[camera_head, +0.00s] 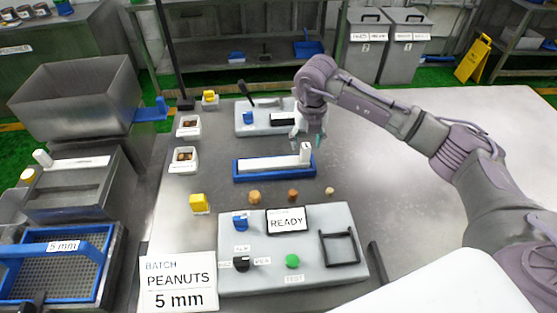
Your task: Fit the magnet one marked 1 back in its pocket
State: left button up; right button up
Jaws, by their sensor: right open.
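A blue tray (240,178) lies across the middle of the steel table. A long white bar (268,164) lies in it. A small white block (305,153) with a dark mark, which looks like the magnet marked 1, stands upright at the tray's right end. I cannot tell whether it is seated in a pocket. My right gripper (309,140) points down just above this block, with its fingers apart. I cannot tell whether the fingers touch it. My left gripper is out of view.
A grey control panel (235,278) with a READY display (287,222) and a black frame (340,247) is nearer me. Several small nuts lie between the panel and the tray. A grey device (250,128) stands behind the tray. The table's right side is mostly clear beneath my arm.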

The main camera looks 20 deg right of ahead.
aim_at(306, 145)
jog(key=f, duration=0.3)
jog(key=shift+w+f+p, duration=0.15)
jog(key=shift+w+p, duration=0.05)
jog(key=shift+p, duration=0.1)
jog(key=shift+c, duration=0.3)
grip_shut()
